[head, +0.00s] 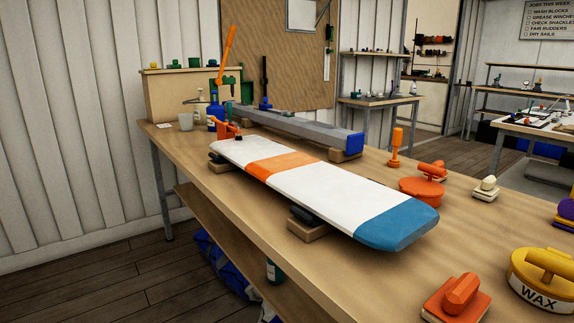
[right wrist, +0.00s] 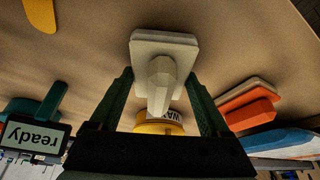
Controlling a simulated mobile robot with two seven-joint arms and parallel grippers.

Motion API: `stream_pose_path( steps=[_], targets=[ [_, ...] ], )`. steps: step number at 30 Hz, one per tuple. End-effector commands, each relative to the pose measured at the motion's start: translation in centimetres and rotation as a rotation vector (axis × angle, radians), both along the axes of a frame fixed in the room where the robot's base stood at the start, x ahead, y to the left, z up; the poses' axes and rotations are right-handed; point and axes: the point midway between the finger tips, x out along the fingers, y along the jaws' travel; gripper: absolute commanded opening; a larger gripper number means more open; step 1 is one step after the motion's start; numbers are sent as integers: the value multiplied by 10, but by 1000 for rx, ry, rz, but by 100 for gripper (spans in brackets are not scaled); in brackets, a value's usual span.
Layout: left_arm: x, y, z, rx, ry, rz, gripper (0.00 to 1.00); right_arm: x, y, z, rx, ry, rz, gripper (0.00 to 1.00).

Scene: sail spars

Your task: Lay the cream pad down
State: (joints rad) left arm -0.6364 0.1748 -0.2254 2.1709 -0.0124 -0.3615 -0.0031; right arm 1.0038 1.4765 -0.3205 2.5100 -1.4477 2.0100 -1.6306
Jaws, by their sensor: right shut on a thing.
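The cream pad (right wrist: 150,46) is in the right wrist view, with a pale rectangular base and a blunt faceted handle that points toward the camera. My right gripper (right wrist: 160,85) is shut on it, with one dark green finger on each side of the handle. Where the fingers touch the pad is not clear. The right gripper does not show in the head view, and my left gripper is in neither view. In the head view a small cream block (head: 486,188) with a knob sits on the bench; I cannot tell if it is the same pad.
A white, orange and blue board (head: 330,193) lies on supports along the wooden bench (head: 380,285). An orange pad (head: 456,300) and a yellow WAX tin (head: 545,281) stand at the front right. An orange round block (head: 421,190) is beyond the board. Bare bench lies between them.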

Motion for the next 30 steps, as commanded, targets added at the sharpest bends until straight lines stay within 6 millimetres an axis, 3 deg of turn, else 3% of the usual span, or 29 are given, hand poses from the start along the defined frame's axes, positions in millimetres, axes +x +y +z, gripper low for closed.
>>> stream_pose_path(
  steps=[5,6,10,22,30],
  targets=[
    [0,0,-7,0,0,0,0,0,0,-7,0,0,0,28],
    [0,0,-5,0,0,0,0,0,0,-5,0,0,0,85],
    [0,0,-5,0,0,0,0,0,0,-5,0,0,0,99],
    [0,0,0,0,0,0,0,0,0,1,0,0,-1,100],
    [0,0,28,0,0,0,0,-3,-2,30,1,1,-5,100]
  ],
)
